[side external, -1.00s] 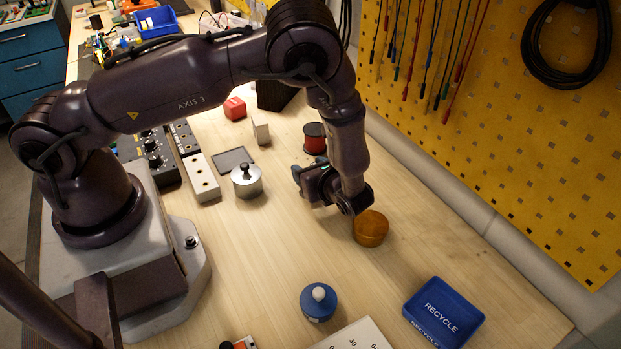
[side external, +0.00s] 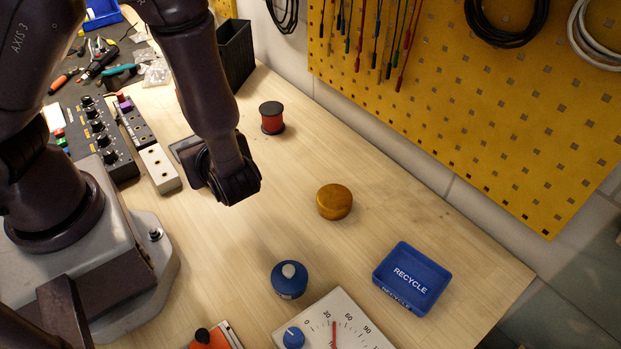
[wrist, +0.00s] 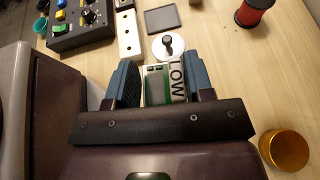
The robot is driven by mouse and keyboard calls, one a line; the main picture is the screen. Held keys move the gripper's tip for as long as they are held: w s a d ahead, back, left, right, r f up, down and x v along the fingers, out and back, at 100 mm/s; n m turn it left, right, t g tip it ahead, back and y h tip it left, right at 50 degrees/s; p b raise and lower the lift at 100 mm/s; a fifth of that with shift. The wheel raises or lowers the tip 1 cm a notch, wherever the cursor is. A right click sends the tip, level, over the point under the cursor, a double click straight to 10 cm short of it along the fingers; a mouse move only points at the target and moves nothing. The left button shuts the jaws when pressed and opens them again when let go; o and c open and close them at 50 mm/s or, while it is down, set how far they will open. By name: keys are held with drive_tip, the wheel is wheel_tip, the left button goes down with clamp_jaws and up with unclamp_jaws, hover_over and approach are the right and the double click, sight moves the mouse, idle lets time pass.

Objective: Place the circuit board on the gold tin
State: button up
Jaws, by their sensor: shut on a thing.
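The gold tin (side external: 335,202) is a round amber-gold tin on the bench, right of my gripper (side external: 201,177); it also shows at the lower right of the wrist view (wrist: 284,150). In the wrist view my gripper (wrist: 161,75) is shut on a green and white piece, which I take to be the circuit board (wrist: 155,88). A white part of it reads "LOW". It stands between the two dark blue-grey fingers, apart from the tin. In the side view my arm and gripper hide the board.
A red spool (side external: 272,118) stands behind. A blue knobbed jar (side external: 289,279), dial box (side external: 335,325) and blue RECYCLE bin (side external: 411,279) are in front. Bench around the tin is clear.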

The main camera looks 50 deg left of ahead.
drive_tip(key=w+d+r+m+t+h, duration=0.3)
drive_tip(key=d+m+t, duration=0.4)
drive_tip(key=d, duration=0.1)
drive_tip(key=t, duration=0.1)
hover_over(335, 196)
drive_tip(key=shift+m+h, duration=0.4)
drive_tip(key=f, duration=0.9)
drive_tip(key=shift+s+a, duration=0.15)
drive_tip(key=shift+s, duration=0.2)
drive_tip(key=shift+w+f, duration=0.15)
drive_tip(key=shift+f, duration=0.05)
drive_tip(key=shift+w+f, duration=0.2)
drive_tip(key=shift+f, duration=1.45)
drive_tip(key=shift+f, duration=0.15)
drive_tip(key=o, duration=0.9)
